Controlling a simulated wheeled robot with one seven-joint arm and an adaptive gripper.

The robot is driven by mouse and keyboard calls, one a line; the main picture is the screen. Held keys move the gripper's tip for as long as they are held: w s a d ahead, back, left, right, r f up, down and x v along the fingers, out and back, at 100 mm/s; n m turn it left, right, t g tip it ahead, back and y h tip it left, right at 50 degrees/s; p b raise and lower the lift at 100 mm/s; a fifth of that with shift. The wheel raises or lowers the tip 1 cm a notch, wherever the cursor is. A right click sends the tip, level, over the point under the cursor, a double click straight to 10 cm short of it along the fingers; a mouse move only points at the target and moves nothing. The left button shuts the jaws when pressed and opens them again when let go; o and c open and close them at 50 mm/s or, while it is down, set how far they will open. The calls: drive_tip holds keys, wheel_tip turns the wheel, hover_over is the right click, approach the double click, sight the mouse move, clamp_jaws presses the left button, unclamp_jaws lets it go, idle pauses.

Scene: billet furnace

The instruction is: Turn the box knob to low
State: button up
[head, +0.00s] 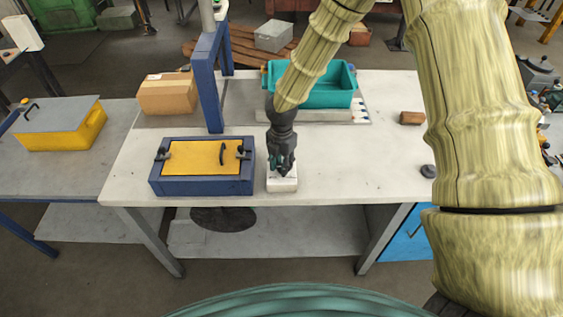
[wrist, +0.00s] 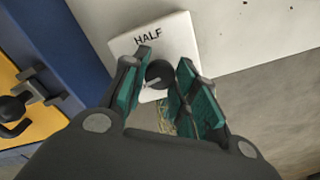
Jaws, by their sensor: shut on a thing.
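The box knob (wrist: 159,73) is a round black knob on a small white box (wrist: 182,36), whose top carries the printed word HALF. In the head view the white box (head: 283,184) sits at the front edge of the white table. My gripper (wrist: 165,90) points down over the box, with its teal finger pads on either side of the knob. It is shut on the knob. The pads hide part of the box top, and no LOW mark shows. In the head view my gripper (head: 282,165) covers the knob.
Left of the white box stands a blue box with a yellow lid (head: 202,160), close to my gripper. Behind are a blue post (head: 210,90), a cardboard box (head: 168,93) and a teal bin (head: 330,97). The table (head: 350,170) is bare to the right, apart from small items.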

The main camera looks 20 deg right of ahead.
drive_tip(key=shift+n, duration=0.3)
drive_tip(key=o, duration=1.1)
drive_tip(key=shift+c, duration=0.2)
wheel_tip(320, 180, up, 12)
idle(0.5)
